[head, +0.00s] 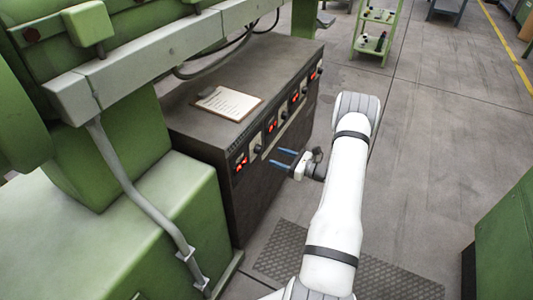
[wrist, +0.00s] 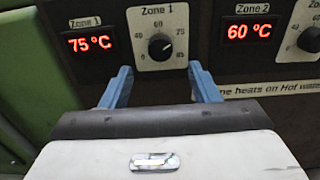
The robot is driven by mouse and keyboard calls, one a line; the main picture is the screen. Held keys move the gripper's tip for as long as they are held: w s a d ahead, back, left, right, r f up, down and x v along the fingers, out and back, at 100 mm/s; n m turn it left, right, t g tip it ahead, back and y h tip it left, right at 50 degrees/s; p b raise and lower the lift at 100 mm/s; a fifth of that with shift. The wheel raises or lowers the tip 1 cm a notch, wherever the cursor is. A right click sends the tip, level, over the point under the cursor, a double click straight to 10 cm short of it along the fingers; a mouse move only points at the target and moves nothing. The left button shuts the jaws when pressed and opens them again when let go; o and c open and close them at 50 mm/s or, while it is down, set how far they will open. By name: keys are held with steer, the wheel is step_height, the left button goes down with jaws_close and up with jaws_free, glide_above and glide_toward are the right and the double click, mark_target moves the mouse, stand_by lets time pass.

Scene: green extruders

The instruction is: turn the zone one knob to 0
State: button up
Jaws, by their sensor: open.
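The zone one knob (wrist: 160,47) is a round black knob on a white dial plate under the label "Zone 1" in the wrist view. The red display (wrist: 90,43) beside it reads 75 °C. In the head view the zone one knob (head: 257,149) shows small on the front of the dark cabinet. My gripper (wrist: 162,85) is open and empty, with its two blue fingers spread just below the knob in the picture. They appear apart from it. In the head view my gripper (head: 280,160) points left toward the cabinet front.
The Zone 2 display (wrist: 249,31) reads 60 °C, with its knob (wrist: 310,39) at the right edge. A clipboard (head: 227,103) lies on the cabinet top (head: 190,118). Green machinery (head: 115,240) stands at the left. Open floor (head: 430,130) and a green shelf cart (head: 376,30) lie to the right.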

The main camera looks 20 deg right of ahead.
mark_target(261, 151)
steer(key=x, duration=0.7)
steer(key=shift+w+a, duration=0.15)
steer(key=shift+w, duration=0.1)
steer(key=shift+c, duration=0.4)
